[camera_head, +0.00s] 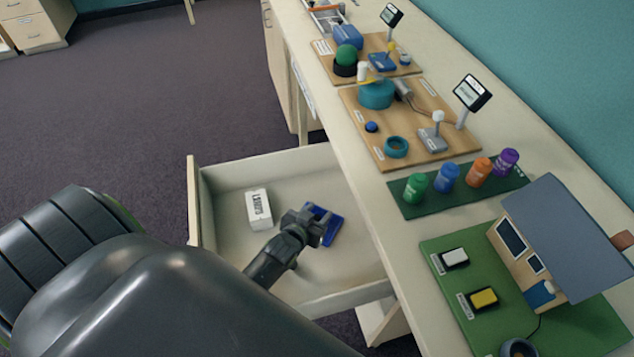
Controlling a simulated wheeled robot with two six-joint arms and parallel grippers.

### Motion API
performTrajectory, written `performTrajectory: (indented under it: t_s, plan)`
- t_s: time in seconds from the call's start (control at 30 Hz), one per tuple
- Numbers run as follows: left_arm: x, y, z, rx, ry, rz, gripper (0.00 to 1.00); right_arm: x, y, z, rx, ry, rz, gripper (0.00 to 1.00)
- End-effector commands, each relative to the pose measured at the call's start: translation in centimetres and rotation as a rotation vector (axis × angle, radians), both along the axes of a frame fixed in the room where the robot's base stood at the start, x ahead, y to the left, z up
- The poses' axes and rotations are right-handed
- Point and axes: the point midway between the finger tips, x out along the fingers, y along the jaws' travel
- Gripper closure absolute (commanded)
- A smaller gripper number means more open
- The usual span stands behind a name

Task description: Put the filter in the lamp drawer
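The drawer (230,178) under the bench is pulled open, and its pale inside shows. A small white box (260,210) with dark lettering that seems to read "LAMPS" is inside it at the left. My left gripper (308,222) reaches into or over the drawer, right of the box. A flat blue piece (333,229), seemingly the filter, shows at its fingertips, partly hidden by them. I cannot tell whether the fingers are closed on it or whether it rests on the drawer floor. My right gripper is out of view.
The bench top above the drawer holds a green board (452,312) with a model house (520,262), a dark green mat (408,205) with several coloured canisters, and wooden boards (385,155) with parts. Drawer floor around the white box is bare.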

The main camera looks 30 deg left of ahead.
Motion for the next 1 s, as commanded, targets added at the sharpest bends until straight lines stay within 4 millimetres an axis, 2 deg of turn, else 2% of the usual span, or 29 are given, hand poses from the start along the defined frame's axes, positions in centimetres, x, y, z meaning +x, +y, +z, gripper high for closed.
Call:
performTrajectory:
  t_s: [0.3,0.5,0.77,1.0]
  plan:
    - [0.0,0.0,0.2,0.0,0.0,0.0,0.58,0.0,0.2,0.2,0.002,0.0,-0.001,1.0]
    - [-0.2,0.0,1.8,-0.001,0.001,0.0,0.58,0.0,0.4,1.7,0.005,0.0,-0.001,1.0]
    - [-5.8,-0.4,3.7,-0.003,0.002,0.002,0.58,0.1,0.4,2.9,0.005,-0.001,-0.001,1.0]
    - [-9.4,-0.7,4.8,-0.001,0.0,0.002,0.58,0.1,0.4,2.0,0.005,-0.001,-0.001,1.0]
